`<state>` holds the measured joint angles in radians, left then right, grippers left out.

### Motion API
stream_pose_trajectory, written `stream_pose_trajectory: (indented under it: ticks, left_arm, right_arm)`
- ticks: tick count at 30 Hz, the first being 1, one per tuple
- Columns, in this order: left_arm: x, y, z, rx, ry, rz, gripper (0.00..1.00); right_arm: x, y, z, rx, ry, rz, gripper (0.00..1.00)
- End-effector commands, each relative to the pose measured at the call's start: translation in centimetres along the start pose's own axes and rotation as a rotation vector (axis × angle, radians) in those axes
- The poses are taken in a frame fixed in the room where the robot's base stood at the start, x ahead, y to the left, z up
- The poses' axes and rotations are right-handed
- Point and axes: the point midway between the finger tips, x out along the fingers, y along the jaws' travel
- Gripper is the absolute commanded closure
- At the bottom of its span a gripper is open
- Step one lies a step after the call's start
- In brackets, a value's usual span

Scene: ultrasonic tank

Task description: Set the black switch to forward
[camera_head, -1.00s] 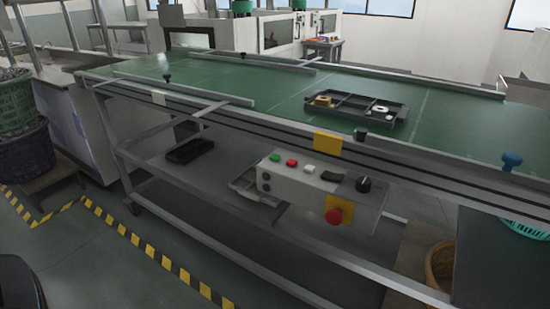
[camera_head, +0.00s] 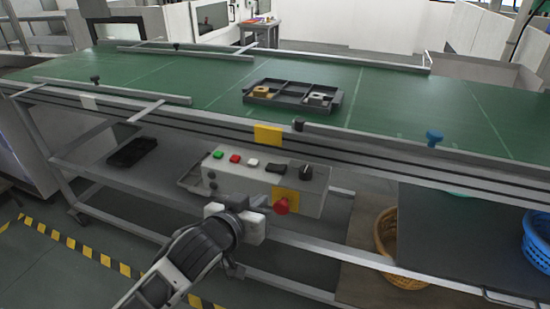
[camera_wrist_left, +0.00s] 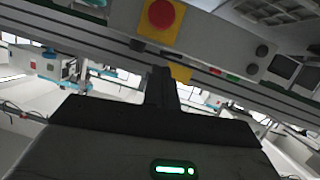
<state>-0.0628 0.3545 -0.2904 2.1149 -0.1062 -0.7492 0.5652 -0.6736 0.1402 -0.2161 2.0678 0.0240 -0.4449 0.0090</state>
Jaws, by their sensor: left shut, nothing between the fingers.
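The control box (camera_head: 226,181) hangs below the conveyor's front edge. On its top face are a black rocker switch (camera_head: 275,168) and, to its right, a black rotary knob with a pale mark (camera_head: 306,171). The setting of either is too small to tell. My left gripper (camera_head: 266,202) is shut and empty, in front of the box's lower front, just left of the red emergency stop (camera_head: 281,206). In the left wrist view the shut fingers (camera_wrist_left: 163,75) point towards the box, with the emergency stop (camera_wrist_left: 160,13) above them. My right gripper is not in view.
Green, red and white buttons (camera_head: 235,158) sit left of the rocker. The green conveyor (camera_head: 400,100) above carries a dark tray (camera_head: 291,103) with parts. Baskets (camera_head: 385,235) stand at lower right. A black tray (camera_head: 132,151) lies on the shelf.

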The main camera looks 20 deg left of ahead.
Motion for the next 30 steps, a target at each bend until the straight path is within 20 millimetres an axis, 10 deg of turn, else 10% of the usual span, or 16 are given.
stream_pose_trajectory:
  ticks: [6,20,30]
  left_arm:
    - [0.8,-1.2,-6.8,-0.036,0.089,-0.052,1.00]
    - [1.7,-1.3,-7.0,-0.040,0.093,-0.053,1.00]
    - [8.2,-1.7,-7.6,-0.039,0.093,-0.054,1.00]
  right_arm:
    - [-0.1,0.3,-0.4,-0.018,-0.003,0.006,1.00]
    - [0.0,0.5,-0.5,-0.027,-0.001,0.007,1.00]
    - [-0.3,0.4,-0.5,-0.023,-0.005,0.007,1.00]
